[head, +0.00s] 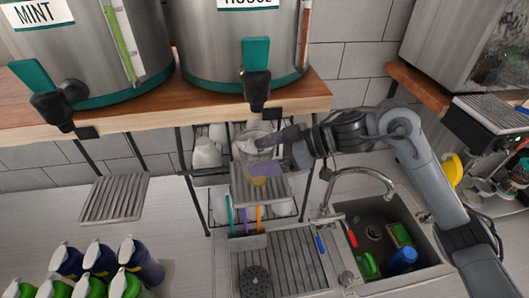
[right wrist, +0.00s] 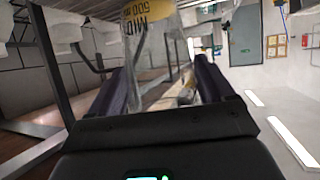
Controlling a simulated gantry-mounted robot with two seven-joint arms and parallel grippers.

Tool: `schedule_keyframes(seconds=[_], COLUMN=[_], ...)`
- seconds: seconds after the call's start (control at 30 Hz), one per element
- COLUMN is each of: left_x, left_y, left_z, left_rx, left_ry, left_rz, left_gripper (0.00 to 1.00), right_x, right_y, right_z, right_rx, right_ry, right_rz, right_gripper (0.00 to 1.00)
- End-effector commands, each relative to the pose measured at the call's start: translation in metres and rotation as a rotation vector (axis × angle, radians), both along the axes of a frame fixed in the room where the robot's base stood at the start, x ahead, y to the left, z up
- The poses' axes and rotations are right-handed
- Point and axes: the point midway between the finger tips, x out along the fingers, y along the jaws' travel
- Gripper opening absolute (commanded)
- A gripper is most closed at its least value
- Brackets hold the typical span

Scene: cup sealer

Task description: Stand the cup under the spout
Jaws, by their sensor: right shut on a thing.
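My right gripper (head: 258,156) reaches in from the right and is shut on a clear cup (head: 250,138). The cup is roughly upright, below the black spout (head: 257,88) of the right metal dispenser (head: 240,45) and above a slatted metal tray (head: 262,190). A gap between cup and tray is hard to judge from above. In the right wrist view the cup (right wrist: 157,60) sits between the two dark fingers, with a yellow band and upside-down markings at the top of the picture. My left gripper is not in view.
A dispenser labelled MINT (head: 85,50) stands at left, with an empty slatted tray (head: 114,198) below its spout. White cups (head: 206,153) sit on a wire rack behind my gripper. A tap (head: 360,173) and sink (head: 375,235) lie right. Several bottles (head: 137,262) stand front left.

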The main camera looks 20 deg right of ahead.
Motion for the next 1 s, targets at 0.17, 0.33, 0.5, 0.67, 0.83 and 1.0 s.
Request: schedule_keyframes(seconds=[0.17, 0.33, 0.5, 0.67, 0.83, 1.0], left_x=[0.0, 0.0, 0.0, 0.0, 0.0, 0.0], left_y=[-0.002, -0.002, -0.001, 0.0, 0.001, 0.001], left_z=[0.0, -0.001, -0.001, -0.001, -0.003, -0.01], left_rx=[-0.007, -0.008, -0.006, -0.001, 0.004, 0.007], left_ry=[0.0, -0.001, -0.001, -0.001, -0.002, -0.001], left_rz=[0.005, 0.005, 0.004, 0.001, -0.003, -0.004], left_gripper=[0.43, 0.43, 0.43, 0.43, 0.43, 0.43], right_x=[0.0, 0.0, 0.0, 0.0, -0.002, -0.013], right_y=[0.0, 0.0, 0.0, 0.0, -0.005, -0.024], right_z=[0.0, -0.003, -0.003, -0.003, 0.002, 0.012], right_rx=[0.0, 0.0, 0.0, 0.0, -0.001, -0.002], right_ry=[0.0, 0.0, 0.0, 0.0, -0.002, -0.003], right_rz=[0.0, 0.0, 0.0, 0.0, -0.001, -0.003], right_gripper=[0.53, 0.86, 1.0, 1.0, 1.0, 1.0])
